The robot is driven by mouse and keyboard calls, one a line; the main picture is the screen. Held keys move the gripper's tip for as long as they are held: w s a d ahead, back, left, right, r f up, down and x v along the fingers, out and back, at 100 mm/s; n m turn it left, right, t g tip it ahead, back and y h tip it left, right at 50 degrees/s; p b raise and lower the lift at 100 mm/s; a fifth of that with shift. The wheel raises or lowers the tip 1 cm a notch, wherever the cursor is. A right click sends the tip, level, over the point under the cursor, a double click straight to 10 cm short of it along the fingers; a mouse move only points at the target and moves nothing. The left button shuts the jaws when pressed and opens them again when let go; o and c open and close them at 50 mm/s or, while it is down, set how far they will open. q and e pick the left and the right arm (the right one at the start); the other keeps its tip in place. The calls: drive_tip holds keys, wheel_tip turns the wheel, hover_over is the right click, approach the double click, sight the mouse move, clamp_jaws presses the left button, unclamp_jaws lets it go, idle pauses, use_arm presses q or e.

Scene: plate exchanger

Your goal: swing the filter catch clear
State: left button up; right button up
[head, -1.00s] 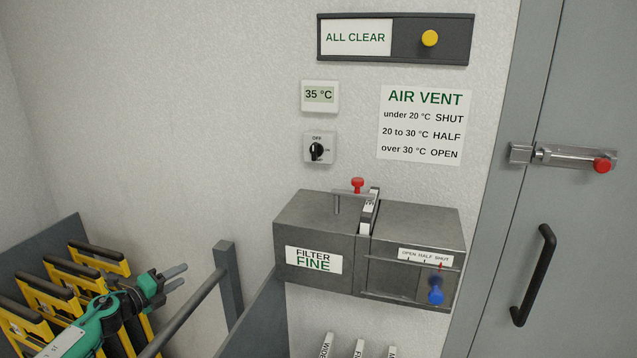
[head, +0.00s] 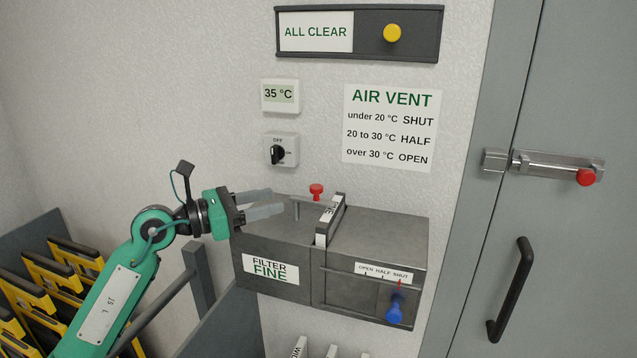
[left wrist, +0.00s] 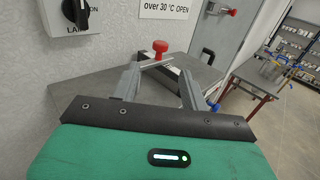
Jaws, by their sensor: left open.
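The filter catch has a red knob (head: 316,190) and a thin metal arm on a post (head: 296,211), on top of the grey filter box (head: 275,238) in the head view. The knob stands near the upright filter (head: 329,222) in its slot. My left gripper (head: 279,201) is open and level, just left of the catch, above the box's left part. In the left wrist view the red knob (left wrist: 160,47) shows just beyond and between the open fingertips (left wrist: 159,68). The fingers look empty; whether they touch the catch I cannot tell. My right gripper is not in view.
A dial switch (head: 281,150) and a temperature display (head: 280,95) are on the wall above. A blue vent knob (head: 395,308) is on the box front. A grey door with a red-knobbed bolt (head: 585,177) is at right. Yellow-framed items (head: 80,290) stand at lower left.

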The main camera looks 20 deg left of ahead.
sight(311, 189)
use_arm(q)
drive_tip(key=x, duration=0.1)
drive_tip(key=p+x, duration=0.1)
drive_tip(key=x, duration=0.2)
drive_tip(key=shift+r+p, duration=0.3)
drive_tip(key=p+x, duration=0.1)
drive_tip(key=x, duration=0.4)
drive_tip(key=shift+w+d+f+p, duration=0.2)
drive_tip(key=shift+w+d+p, duration=0.1)
drive_tip(key=shift+p, duration=0.05)
drive_tip(key=shift+w+d+f, duration=0.15)
drive_tip(key=shift+w+d, duration=0.3)
drive_tip(key=shift+d, duration=0.05)
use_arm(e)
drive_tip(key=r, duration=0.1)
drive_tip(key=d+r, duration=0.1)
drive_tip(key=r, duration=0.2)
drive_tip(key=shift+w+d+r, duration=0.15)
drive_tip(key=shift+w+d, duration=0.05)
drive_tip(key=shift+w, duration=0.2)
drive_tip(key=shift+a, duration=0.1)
use_arm(q)
drive_tip(key=shift+c, duration=0.7)
clamp_jaws()
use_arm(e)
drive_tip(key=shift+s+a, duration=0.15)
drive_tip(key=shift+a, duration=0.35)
